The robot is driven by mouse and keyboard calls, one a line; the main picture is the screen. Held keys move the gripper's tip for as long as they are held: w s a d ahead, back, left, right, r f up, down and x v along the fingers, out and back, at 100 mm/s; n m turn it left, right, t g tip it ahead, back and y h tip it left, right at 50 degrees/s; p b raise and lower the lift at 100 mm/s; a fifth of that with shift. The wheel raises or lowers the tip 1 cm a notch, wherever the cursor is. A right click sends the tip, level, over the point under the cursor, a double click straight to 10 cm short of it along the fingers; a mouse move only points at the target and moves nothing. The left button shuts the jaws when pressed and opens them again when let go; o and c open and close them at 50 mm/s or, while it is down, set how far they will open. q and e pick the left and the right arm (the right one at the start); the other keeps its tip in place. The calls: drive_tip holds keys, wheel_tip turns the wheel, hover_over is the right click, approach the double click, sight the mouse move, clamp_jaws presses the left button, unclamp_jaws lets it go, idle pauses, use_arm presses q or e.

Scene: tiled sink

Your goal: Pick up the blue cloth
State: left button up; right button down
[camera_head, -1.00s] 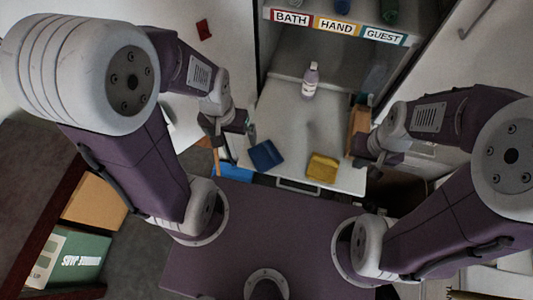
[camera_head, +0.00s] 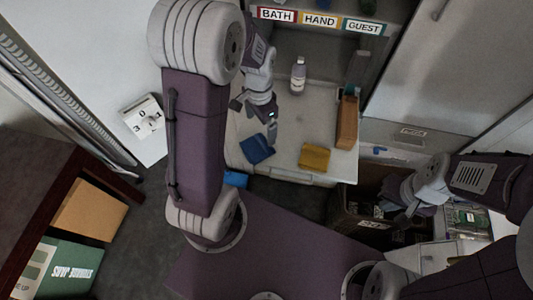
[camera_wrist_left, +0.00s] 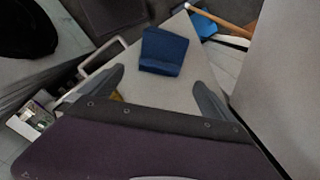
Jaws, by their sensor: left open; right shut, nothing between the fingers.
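The blue cloth (camera_head: 257,149) lies folded on the pale counter (camera_head: 285,128), near its front edge. In the left wrist view the cloth (camera_wrist_left: 164,52) lies just ahead of and between the fingers. My left gripper (camera_head: 254,119) is open and empty, close to the cloth in the head view; the left wrist view also shows its two spread fingers (camera_wrist_left: 158,80). The cloth is not between them. My right gripper (camera_head: 404,206) is shut at the right, away from the counter, over a dark bin.
A yellow cloth (camera_head: 314,157) lies right of the blue one. A bottle (camera_head: 298,76) stands at the back. The dark bin (camera_head: 370,215) stands to the right. Shelf labels read BATH, HAND, GUEST.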

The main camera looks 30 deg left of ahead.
sight(261, 141)
use_arm(q)
drive_tip(key=f, duration=0.3)
drive_tip(key=shift+a+f, duration=0.1)
drive_tip(key=shift+a, duration=0.1)
drive_tip(key=shift+s+d+f, duration=0.1)
drive_tip(key=shift+d+f, duration=0.1)
drive_tip(key=shift+d, duration=0.1)
drive_tip(key=f, duration=0.5)
drive_tip(key=shift+w+a+f, duration=0.15)
drive_tip(key=shift+w+f, duration=0.1)
drive_tip(key=shift+r, duration=0.1)
drive_tip(key=shift+c, duration=0.3)
drive_tip(key=c, duration=1.4)
drive_tip(key=shift+r, duration=0.35)
drive_tip(key=c, duration=0.4)
drive_tip(key=shift+o, duration=0.2)
drive_tip(key=r, duration=0.2)
drive_tip(key=d+r, duration=0.1)
drive_tip(key=r, duration=0.1)
drive_tip(key=shift+w, duration=0.1)
drive_tip(key=d+r, duration=0.6)
drive_tip(key=d, duration=0.4)
drive_tip(key=shift+s+d+r, duration=0.15)
drive_tip(key=shift+s+d, duration=0.2)
